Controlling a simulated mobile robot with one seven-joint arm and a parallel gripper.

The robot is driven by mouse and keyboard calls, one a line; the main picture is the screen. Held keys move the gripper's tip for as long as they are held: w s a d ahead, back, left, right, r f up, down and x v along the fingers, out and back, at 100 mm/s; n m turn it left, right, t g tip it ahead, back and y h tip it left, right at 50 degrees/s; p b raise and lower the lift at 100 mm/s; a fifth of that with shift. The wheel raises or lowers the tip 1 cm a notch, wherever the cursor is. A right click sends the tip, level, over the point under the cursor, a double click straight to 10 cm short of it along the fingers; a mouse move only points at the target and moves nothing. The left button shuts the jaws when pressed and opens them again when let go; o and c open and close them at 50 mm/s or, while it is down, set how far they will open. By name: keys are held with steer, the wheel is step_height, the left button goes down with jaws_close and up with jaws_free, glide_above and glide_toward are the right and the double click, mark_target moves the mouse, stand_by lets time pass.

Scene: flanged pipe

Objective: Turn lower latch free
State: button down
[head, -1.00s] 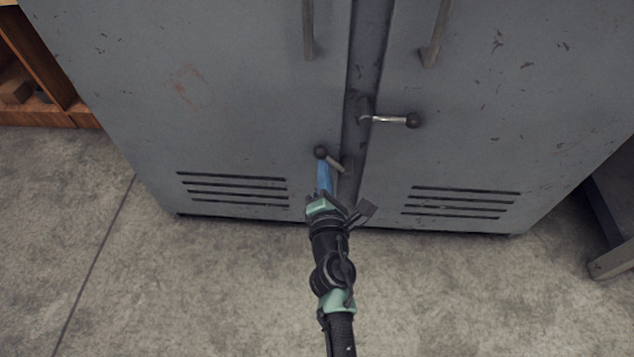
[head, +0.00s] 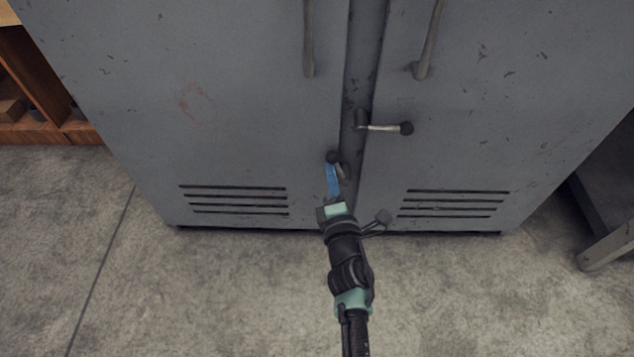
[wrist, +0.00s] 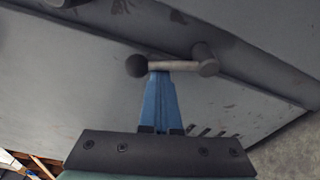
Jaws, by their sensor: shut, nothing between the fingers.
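The lower latch (head: 341,170) is a short metal lever with a dark ball knob, low on the strip between the cabinet doors. In the head view its knob points up and slightly left of its pivot. The wrist view shows the lever of the lower latch (wrist: 175,66) crosswise, with the knob at left and the pivot at right. My gripper (head: 332,168) has its blue fingers together and empty. In the wrist view the fingertips of my gripper (wrist: 159,74) are at the lever beside the knob and appear to touch it. The fingers partly hide the lever in the head view.
An upper latch (head: 384,127) sticks out to the right above the lower one. Two long door handles (head: 309,40) (head: 428,45) hang higher on the grey cabinet (head: 240,130). A wooden shelf (head: 35,130) stands at left, a dark metal frame (head: 605,215) at right. The floor in front is clear.

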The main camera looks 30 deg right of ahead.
steer(key=shift+s+d+r+m+p, duration=0.25)
steer(key=shift+d+m, duration=0.2)
steer(key=shift+m, duration=0.4)
steer(key=shift+s+d+r+m+p, duration=0.15)
steer(key=shift+s+d+m, duration=0.2)
steer(key=shift+m, duration=0.5)
steer(key=shift+d, duration=0.1)
steer(key=shift+f, duration=0.1)
